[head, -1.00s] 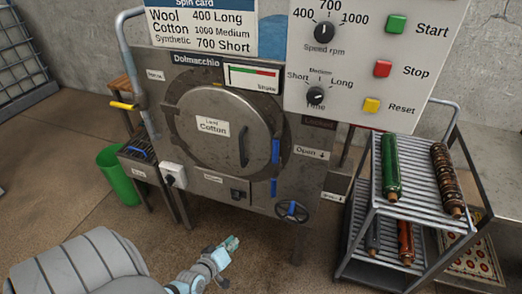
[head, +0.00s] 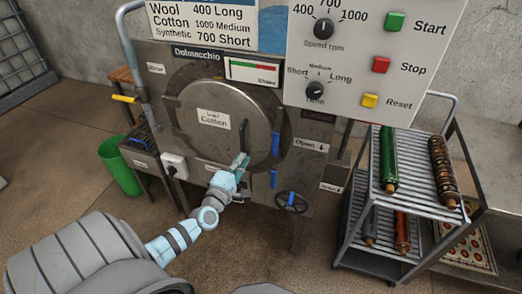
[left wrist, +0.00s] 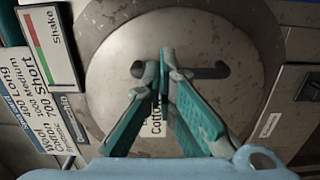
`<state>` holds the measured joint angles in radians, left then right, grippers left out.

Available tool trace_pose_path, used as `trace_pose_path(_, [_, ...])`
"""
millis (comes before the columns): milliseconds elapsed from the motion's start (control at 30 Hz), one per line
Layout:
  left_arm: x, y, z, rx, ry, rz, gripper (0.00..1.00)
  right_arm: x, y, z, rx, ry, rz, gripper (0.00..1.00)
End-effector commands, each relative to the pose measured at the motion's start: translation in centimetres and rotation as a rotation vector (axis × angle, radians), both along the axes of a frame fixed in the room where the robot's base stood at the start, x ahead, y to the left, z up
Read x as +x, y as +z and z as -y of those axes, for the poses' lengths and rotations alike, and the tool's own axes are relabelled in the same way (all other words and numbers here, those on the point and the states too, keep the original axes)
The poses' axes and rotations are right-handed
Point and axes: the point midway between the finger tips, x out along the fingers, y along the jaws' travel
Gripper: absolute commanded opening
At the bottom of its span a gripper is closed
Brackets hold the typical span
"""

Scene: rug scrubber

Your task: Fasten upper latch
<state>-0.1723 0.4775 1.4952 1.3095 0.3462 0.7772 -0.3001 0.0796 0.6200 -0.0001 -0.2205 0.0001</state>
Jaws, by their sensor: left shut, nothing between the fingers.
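The upper latch (head: 275,145) is a blue upright handle at the right edge of the round metal door (head: 200,95). A lower blue latch (head: 273,178) sits below it. The door looks closed and carries a Cotton label and a dark bar handle (head: 241,138). My left gripper (head: 242,160) is shut and empty in front of the door's lower right part, left of the upper latch and apart from it. In the left wrist view the fingertips (left wrist: 164,58) meet in front of the bar handle (left wrist: 208,71); the upper latch is not visible there. My right gripper is not in view.
A control panel (head: 365,50) with knobs and buttons overhangs the upper right. A rack (head: 411,178) with rolled rugs stands right, and a green bin (head: 120,165) left. Floor in front is clear.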

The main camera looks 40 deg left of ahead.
Motion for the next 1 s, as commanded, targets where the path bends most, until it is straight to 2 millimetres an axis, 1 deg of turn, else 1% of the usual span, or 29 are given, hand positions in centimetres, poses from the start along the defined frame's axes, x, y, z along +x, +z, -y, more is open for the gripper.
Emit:
trace_pose_path(33, [1.1,-0.2,-0.3,0.0,0.001,0.003,0.0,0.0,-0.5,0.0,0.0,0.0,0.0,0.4])
trace_pose_path(100, [2.6,-0.3,-0.8,0.0,0.001,0.003,0.0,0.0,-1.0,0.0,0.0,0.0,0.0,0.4])
trace_pose_path(267, [5.9,-0.4,-1.7,0.0,0.001,0.002,0.0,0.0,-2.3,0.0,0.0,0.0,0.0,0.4])
trace_pose_path(300, [6.4,-0.2,-1.3,-0.004,0.0,0.0,0.0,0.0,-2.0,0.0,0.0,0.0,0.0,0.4])
trace_pose_path(400, [7.1,0.1,0.3,-0.003,-0.001,0.001,0.0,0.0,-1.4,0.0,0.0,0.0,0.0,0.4])
trace_pose_path(567, [7.8,0.0,1.5,-0.001,0.0,-0.001,0.0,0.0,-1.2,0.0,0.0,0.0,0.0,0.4])
trace_pose_path(1000, [7.9,-0.1,1.8,-0.003,0.0,0.0,0.0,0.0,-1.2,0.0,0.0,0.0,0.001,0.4])
